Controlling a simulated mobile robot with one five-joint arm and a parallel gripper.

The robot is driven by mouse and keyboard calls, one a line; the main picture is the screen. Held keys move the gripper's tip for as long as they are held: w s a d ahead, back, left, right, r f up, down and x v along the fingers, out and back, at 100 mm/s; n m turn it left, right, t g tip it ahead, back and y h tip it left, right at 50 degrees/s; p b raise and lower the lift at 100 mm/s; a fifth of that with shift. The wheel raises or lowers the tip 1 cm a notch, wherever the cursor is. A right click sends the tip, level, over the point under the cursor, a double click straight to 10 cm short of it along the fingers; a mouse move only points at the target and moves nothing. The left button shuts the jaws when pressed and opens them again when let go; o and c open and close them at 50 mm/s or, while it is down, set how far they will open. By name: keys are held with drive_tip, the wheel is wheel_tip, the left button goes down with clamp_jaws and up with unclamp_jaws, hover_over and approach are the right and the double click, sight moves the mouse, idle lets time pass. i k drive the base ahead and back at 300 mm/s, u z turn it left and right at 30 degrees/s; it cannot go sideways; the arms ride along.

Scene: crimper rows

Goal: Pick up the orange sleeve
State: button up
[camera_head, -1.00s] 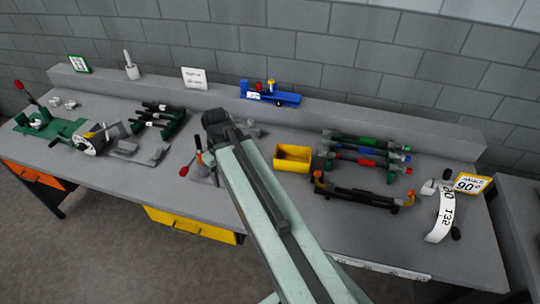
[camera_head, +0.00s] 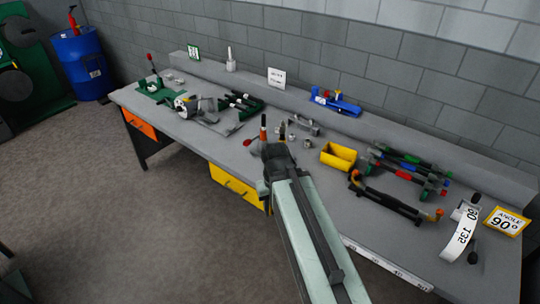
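Small orange parts show in several places, and I cannot tell for certain which is the orange sleeve. A long dark bar (camera_head: 392,199) at the front right of the bench has an orange piece (camera_head: 439,213) on its right end and another orange piece (camera_head: 354,176) at its left end. An upright orange handle (camera_head: 263,121) stands just behind the end of my arm. My gripper (camera_head: 277,153) is over the middle of the bench, left of the dark bar and apart from it. Its fingers are too dark and foreshortened to read, and I see nothing held.
A yellow bin (camera_head: 338,157) stands left of bars with green, blue and red parts (camera_head: 408,166). A white curved scale (camera_head: 459,239) and an angle sign (camera_head: 506,222) are at the right end. Floor is clear at left.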

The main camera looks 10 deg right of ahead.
sight(262, 133)
drive_tip(key=z, duration=0.55)
drive_tip(key=k, duration=0.1)
drive_tip(key=u, duration=1.3)
drive_tip(key=i, duration=2.15)
drive_tip(key=z, duration=0.1)
